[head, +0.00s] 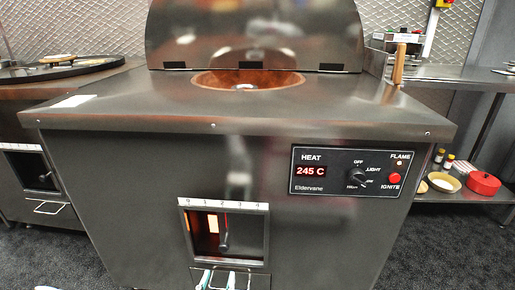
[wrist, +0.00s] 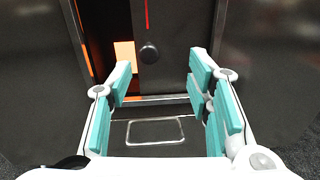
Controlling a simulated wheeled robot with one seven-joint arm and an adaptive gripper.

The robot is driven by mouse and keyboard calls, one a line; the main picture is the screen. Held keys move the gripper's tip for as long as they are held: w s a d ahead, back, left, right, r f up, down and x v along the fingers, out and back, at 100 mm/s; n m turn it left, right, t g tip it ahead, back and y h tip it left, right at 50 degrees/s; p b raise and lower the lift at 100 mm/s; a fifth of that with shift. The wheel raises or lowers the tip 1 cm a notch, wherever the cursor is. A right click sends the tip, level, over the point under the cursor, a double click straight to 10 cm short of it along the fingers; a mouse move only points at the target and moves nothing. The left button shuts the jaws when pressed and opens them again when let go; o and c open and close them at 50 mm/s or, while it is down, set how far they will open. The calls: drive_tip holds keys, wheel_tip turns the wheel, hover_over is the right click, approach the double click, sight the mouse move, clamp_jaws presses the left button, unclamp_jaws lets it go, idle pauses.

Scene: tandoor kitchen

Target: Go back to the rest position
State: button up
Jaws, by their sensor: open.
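My gripper (wrist: 158,75) is open and empty in the wrist view, its teal-padded fingers spread in front of the tandoor's lower front. Between and beyond the fingers are the damper opening with an orange glow (wrist: 124,57) and a dark round knob (wrist: 149,53). Below them is a panel with a pale handle outline (wrist: 155,131). In the head view only the tips of my gripper (head: 222,280) show at the bottom edge, below the damper window (head: 226,234). The damper lever (head: 224,240) stands near mark 2 on the scale.
The tandoor (head: 120,190) fills the middle, with its clay mouth (head: 248,80) open and lid (head: 255,35) raised. Its panel (head: 349,172) reads 245 C. A counter (head: 75,72) stands left. Dark carpet (head: 445,250) is clear at right.

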drive_tip(key=w+d+r+m+g+h, duration=0.4)
drive_tip(key=d+r+m+h, duration=0.55)
drive_tip(key=d+r, duration=0.3)
drive_tip(key=s+d+r+m+g+h, duration=0.3)
drive_tip(key=d+r+m+g, duration=0.55)
drive_tip(key=d, duration=0.35)
drive_tip(key=s+d+r+m+g+y, duration=0.35)
drive_tip(key=s+d+m, duration=0.2)
drive_tip(key=s, duration=0.25)
drive_tip(key=s+d+r+m+g+y, duration=0.35)
drive_tip(key=s+d+m, duration=0.2)
drive_tip(key=s, duration=0.25)
drive_tip(key=s+a+r+m+t+y, duration=0.1)
drive_tip(key=s+a+m+y, duration=0.1)
drive_tip(key=s+m+y, duration=0.3)
drive_tip(key=s+a+r+m+t+y, duration=0.1)
drive_tip(key=s+a+y, duration=0.1)
drive_tip(key=s, duration=0.4)
wheel_tip(320, 180, up, 35)
drive_tip(key=t+p, duration=0.3)
drive_tip(key=p, duration=2.9)
drive_tip(key=shift+f+n+t+p, duration=0.2)
drive_tip(key=shift+n+t+p, duration=0.1)
drive_tip(key=shift+t+p, duration=0.05)
